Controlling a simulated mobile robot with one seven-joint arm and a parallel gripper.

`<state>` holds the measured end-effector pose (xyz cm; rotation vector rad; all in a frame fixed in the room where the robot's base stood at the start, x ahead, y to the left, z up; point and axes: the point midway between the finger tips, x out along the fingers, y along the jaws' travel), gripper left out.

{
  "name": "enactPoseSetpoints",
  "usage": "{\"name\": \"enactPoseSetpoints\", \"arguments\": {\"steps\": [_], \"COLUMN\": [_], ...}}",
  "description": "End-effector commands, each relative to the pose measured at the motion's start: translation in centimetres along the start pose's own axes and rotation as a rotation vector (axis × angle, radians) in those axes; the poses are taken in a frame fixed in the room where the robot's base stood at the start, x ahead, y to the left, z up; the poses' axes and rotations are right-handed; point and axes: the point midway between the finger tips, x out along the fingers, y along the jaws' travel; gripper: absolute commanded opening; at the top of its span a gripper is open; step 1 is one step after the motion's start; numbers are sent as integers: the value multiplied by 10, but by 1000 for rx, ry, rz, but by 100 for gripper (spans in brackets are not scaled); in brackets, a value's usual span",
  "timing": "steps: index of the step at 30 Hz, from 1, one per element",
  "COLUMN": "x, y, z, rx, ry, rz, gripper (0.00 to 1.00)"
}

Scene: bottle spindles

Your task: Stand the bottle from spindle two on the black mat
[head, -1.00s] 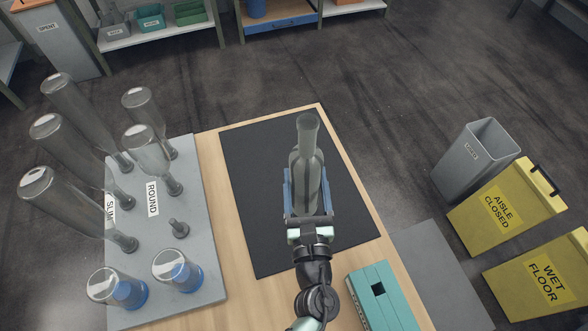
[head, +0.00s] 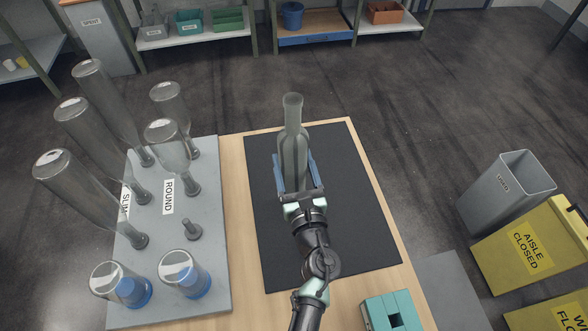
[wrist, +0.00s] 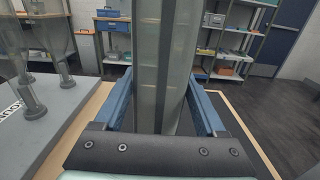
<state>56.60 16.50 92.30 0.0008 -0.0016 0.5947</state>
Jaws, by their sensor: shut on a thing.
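My gripper (head: 297,172) is shut on a clear grey-green bottle (head: 293,150), with one blue finger on each side of it. The bottle is upright, neck up, over the black mat (head: 345,215). I cannot tell whether its base touches the mat. In the wrist view the bottle (wrist: 165,70) fills the middle between the blue fingers, and its top and base are out of sight. The grey spindle board (head: 215,275) is on the left. One short spindle (head: 191,230) in the round column is bare.
Several upside-down clear bottles (head: 90,175) stand on the board's other spindles. Two bottles with blue parts (head: 186,274) are at its front. A teal block (head: 392,312) is at the table's front right. A grey bin (head: 505,197) and yellow signs (head: 530,245) stand right on the floor.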

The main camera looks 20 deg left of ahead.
Motion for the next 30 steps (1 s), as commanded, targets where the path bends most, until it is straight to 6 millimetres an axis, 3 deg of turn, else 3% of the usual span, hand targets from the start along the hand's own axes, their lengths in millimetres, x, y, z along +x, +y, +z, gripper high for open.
{"name": "enactPoseSetpoints", "arguments": {"steps": [3,15,16,20,30], "x": [1,0,0,0,0], "y": [-1,0,0,0,0], "z": [-11,-15,-16,-15,-10], "rx": [-1,-2,-1,-1,0], "ry": [-4,-4,-1,-1,-1], "rz": [0,0,-1,-1,-1], "gripper": [0,0,78,100,100]}}
